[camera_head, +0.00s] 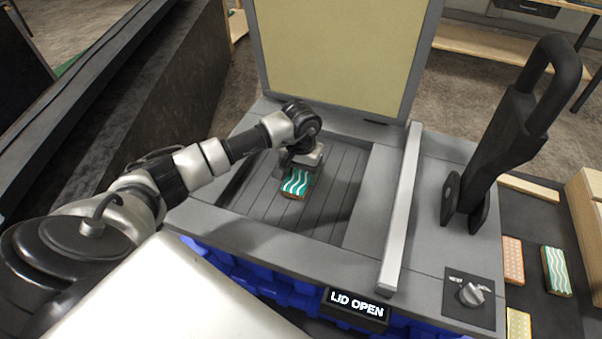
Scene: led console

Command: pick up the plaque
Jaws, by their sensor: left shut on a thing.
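A plaque (297,183) with green and white wavy stripes and a brown edge is at the slatted floor of the console's recessed bay (342,190). My left gripper (299,169) reaches down over its far end and is shut on it. The fingertips are partly hidden by the gripper body. I cannot tell whether the plaque touches the slats or is just above them. My right gripper is not in view.
The lid (340,50) stands open behind the bay. A light bar (402,210) and a large black lever (505,135) rise to the right. A knob (471,293) and "LID OPEN" sign (357,304) are in front. Another green wavy plaque (556,271) lies far right.

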